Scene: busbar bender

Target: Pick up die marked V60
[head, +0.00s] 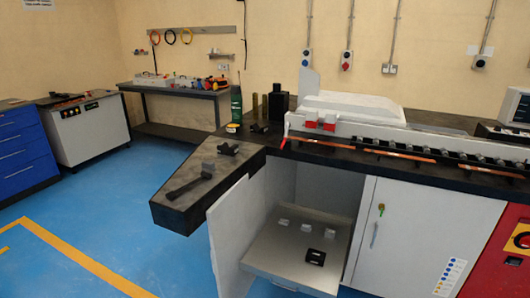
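Several small die-like blocks sit on the pale pull-out shelf (272,262) of the open cabinet. A black block (316,257) lies near the shelf's front right. Three grey blocks stand further back: a left one (283,224), a middle one (306,227) and a right one (332,232). No marking is readable at this size, so I cannot tell which is V60. Neither of my grippers is in view.
The open cabinet door (230,235) stands left of the shelf. A dark worktop (170,208) juts out above it, carrying a dark long tool (182,188) and small blocks (228,149). The bending machine (350,108) stands behind. Blue floor (130,220) at left is clear.

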